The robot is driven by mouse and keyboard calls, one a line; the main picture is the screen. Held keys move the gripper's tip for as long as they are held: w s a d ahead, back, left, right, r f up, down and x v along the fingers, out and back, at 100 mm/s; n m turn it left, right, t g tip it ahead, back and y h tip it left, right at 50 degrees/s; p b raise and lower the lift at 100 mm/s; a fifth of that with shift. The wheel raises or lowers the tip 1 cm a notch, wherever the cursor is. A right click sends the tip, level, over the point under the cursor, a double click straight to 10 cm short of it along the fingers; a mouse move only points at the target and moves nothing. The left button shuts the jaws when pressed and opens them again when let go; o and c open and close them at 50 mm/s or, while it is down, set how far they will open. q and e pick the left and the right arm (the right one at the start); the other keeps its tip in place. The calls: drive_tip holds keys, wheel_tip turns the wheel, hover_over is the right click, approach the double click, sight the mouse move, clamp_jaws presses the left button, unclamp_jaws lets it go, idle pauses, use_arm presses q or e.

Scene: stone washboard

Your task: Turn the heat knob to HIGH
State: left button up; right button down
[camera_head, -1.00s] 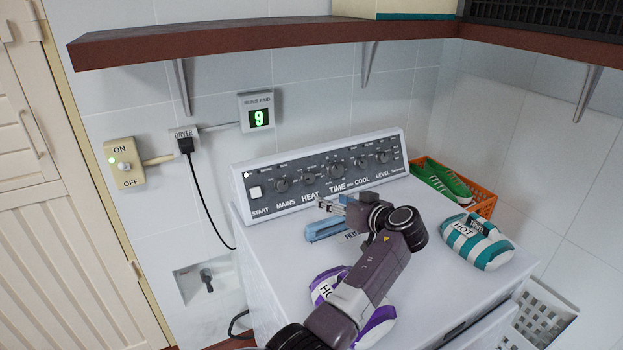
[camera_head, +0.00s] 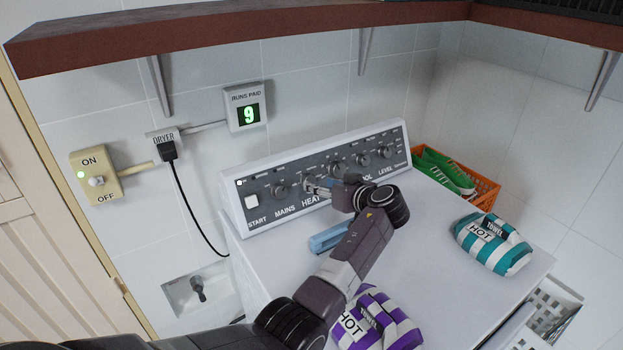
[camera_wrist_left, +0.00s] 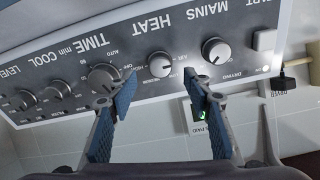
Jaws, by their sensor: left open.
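The dryer's control panel (camera_head: 236,205) has a row of round knobs. The HEAT knob (camera_wrist_left: 160,64) is grey with a pale face and appears upside down in the left wrist view, with small setting words around it. Its pointer is too small to read. My left gripper (camera_wrist_left: 158,88) is open and empty, with one fingertip on each side of the HEAT knob in that view; I see no clear contact. In the head view my left gripper (camera_head: 320,188) is at the panel above the word HEAT and partly hides the knob. My right gripper is not in view.
The MAINS knob (camera_wrist_left: 214,50) and TIME knob (camera_wrist_left: 104,78) flank HEAT closely. A blue item (camera_head: 328,239), a purple-striped HOT bundle (camera_head: 377,322) and a teal-striped HOT bundle (camera_head: 492,243) lie on the dryer top. A shelf (camera_head: 250,32) overhangs the panel.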

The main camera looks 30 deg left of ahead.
use_arm(q)
drive_tip(key=x, duration=0.5)
drive_tip(key=shift+p, duration=0.4)
drive_tip(key=c, duration=1.1)
drive_tip(key=shift+c, duration=0.2)
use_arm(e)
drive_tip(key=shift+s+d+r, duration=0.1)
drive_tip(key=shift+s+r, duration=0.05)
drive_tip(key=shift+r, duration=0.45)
